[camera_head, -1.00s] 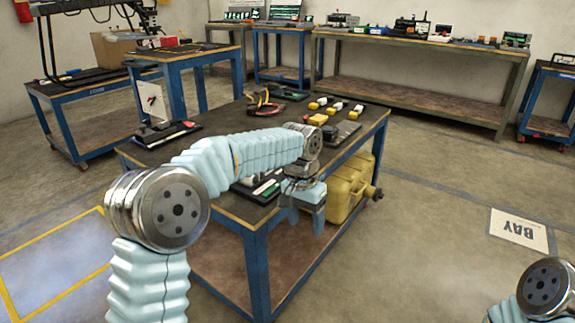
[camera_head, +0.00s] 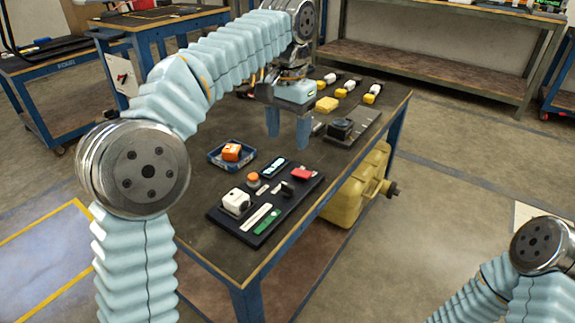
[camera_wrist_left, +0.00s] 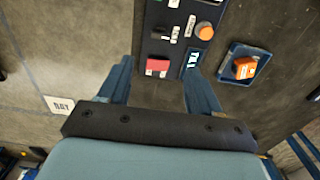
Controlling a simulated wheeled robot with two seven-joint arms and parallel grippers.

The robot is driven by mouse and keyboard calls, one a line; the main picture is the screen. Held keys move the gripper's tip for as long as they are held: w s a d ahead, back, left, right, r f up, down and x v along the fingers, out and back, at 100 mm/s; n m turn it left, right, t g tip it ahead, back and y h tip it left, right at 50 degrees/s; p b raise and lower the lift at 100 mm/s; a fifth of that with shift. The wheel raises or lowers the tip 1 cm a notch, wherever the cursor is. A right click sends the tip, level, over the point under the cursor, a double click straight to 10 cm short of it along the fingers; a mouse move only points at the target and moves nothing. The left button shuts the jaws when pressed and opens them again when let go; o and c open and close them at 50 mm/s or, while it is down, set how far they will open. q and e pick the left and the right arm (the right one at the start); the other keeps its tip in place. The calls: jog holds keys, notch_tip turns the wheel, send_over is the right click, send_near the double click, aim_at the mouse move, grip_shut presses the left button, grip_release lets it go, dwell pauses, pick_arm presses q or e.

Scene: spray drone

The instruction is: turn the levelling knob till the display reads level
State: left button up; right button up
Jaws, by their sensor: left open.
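A black panel (camera_head: 222,217) lies near the table's front edge. It bears a small display (camera_head: 274,168) with pale lit characters, also in the left wrist view (camera_wrist_left: 191,60), where I cannot read them surely. Beside it stands a round orange knob (camera_head: 253,180), also in the wrist view (camera_wrist_left: 205,32). A black knob-like part (camera_head: 287,188) and a red block (camera_head: 302,174) are on the panel too. I cannot tell which part is the levelling knob. My left gripper (camera_head: 288,133) is open and empty, pointing down behind the panel, apart from it. My right gripper is out of view.
A blue tray (camera_head: 216,158) with an orange block (camera_head: 232,152) lies left of the panel. A white box (camera_head: 236,202) sits on the panel. A black device (camera_head: 342,129) and yellow-ended parts lie farther back. A yellow case (camera_head: 350,190) sits below.

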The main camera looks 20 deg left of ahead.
aim_at(288, 185)
pick_arm(q)
notch_tip(288, 185, down, 14)
jog(key=b, duration=0.3)
jog(key=shift+r+b, duration=0.15)
jog(key=shift+b, duration=0.2)
jog(key=c, duration=1)
jog(key=shift+r+m+p, duration=0.2)
jog(key=shift+m+p, duration=1.05)
jog(key=shift+m, duration=0.05)
jog(key=shift+c, duration=0.2)
jog(key=shift+m+p, duration=0.8)
jog(key=shift+m, duration=0.4)
jog(key=shift+f+m, duration=0.1)
jog(key=shift+m, duration=0.5)
jog(key=shift+p, duration=0.3)
